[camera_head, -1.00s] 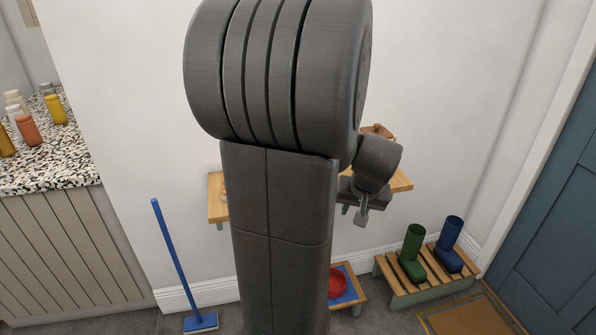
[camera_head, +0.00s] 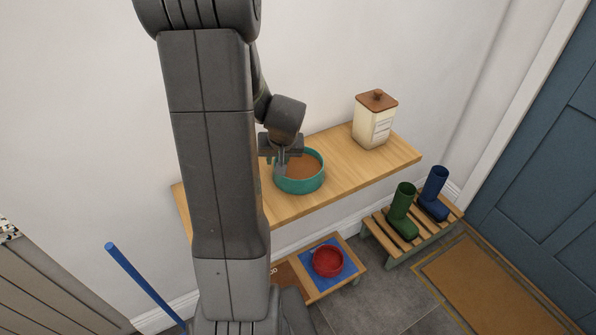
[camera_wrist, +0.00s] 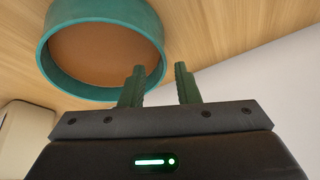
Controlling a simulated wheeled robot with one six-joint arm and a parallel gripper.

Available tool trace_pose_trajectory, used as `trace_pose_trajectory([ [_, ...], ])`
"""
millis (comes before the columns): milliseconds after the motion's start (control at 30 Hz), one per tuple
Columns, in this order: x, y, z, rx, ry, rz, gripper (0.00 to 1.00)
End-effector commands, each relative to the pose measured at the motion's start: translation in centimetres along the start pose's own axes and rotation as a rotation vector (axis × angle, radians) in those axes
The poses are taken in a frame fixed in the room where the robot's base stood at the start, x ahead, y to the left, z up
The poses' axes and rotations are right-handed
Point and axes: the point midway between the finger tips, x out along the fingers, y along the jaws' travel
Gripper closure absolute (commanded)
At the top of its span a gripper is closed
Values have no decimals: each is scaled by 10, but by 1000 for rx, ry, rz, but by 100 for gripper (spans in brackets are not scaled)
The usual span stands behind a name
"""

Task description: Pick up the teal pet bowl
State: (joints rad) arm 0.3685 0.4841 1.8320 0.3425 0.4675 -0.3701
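The teal pet bowl (camera_head: 300,184) stands upright on the wooden wall shelf and has a brown inside or filling. It also shows in the wrist view (camera_wrist: 52,72), upper left. My gripper (camera_head: 281,172) is over the bowl's left rim in the head view. In the wrist view my gripper (camera_wrist: 159,69) has its two fingers apart, with nothing clamped between them. One fingertip overlaps the bowl's opening and the other is just outside the rim. I cannot tell how far the tips are from the bowl wall.
A cream canister (camera_head: 374,122) with a brown lid stands on the wooden shelf (camera_head: 350,170), right of the bowl. Below are a red bowl (camera_head: 327,262) on a blue mat, and green (camera_head: 402,212) and blue (camera_head: 433,196) boots on a slatted rack. The wall is close behind the shelf.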

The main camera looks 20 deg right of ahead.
Motion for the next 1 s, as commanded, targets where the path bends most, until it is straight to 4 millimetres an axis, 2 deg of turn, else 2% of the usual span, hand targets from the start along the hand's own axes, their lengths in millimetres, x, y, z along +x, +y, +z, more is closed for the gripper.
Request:
trace_pose_trajectory([
  [200, 27, -3, 5, 1, -3, -1, 71],
  [300, 35, -2, 4, 0, -2, 0, 71],
  [633, 39, -2, 4, 0, 0, 0, 71],
  [767, 39, -2, 4, 0, 0, 0, 97],
  [800, 39, -2, 4, 0, 0, 0, 100],
  [1000, 38, -2, 4, 0, 0, 0, 100],
])
